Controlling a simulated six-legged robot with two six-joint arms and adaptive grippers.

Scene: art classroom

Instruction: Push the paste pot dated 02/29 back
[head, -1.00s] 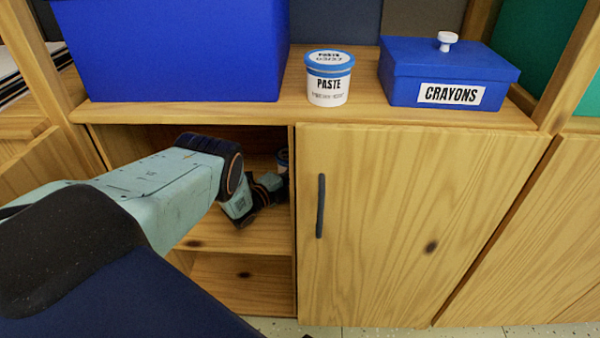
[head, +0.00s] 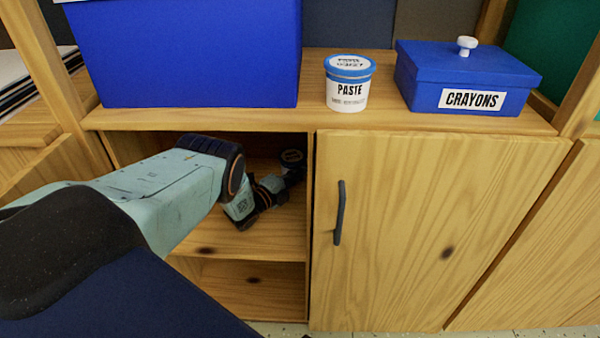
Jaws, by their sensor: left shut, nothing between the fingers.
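A small pot with a dark-looking round lid (head: 292,156) stands in shadow on the upper shelf inside the open left part of the cupboard, near the opening's right edge. My left gripper (head: 295,175) is in the opening, shut and empty, with its tips close in front of this pot; I cannot tell whether they touch. A white paste pot with a blue lid (head: 347,92) stands on the cupboard top, labelled PASTE. The dates on both pots are too small or dark to read. My right gripper is not in view.
A large blue bin (head: 190,55) and a blue CRAYONS box (head: 465,78) stand on the cupboard top (head: 400,120). A wooden door (head: 400,220) with a dark handle (head: 339,212) covers the right part. The lower shelf (head: 245,285) looks empty where visible.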

